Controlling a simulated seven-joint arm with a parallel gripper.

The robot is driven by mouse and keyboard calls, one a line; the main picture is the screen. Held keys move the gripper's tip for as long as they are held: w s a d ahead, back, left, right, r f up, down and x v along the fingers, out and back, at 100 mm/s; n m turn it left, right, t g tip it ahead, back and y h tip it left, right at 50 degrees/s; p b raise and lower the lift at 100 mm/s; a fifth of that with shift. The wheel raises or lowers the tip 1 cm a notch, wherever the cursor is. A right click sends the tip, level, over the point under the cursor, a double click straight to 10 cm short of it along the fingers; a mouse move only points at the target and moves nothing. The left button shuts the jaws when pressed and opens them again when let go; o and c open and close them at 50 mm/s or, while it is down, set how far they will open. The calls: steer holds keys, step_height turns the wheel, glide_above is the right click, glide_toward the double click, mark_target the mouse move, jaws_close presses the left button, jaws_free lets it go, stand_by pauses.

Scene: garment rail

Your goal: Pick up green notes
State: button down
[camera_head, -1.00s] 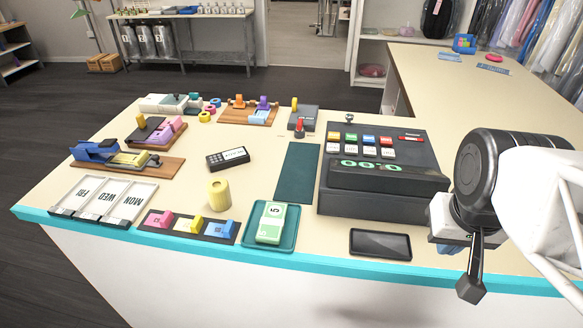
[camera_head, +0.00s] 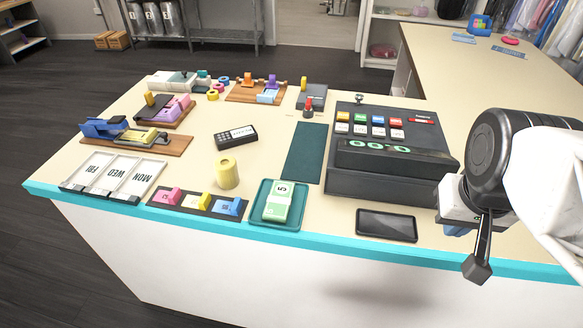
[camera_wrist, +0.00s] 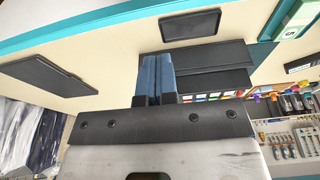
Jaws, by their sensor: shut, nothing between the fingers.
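The green notes (camera_head: 278,202) are a stack of pale green and white bills with a dark 5 mark. They lie in a teal tray (camera_head: 298,222) near the front edge of the counter. In the wrist view the notes (camera_wrist: 300,17) show at the top right corner, partly cut off. My gripper shows in the wrist view (camera_wrist: 158,60) with its two blue fingers together and nothing between them. In the head view my arm is at the right, and its gripper end is mostly hidden behind the wrist, to the right of the tray and apart from it.
A dark cash register (camera_head: 385,185) stands right of the tray, with a black phone-like slab (camera_head: 386,225) in front.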

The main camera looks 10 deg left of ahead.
steer(key=shift+c, duration=0.8)
jaws_free()
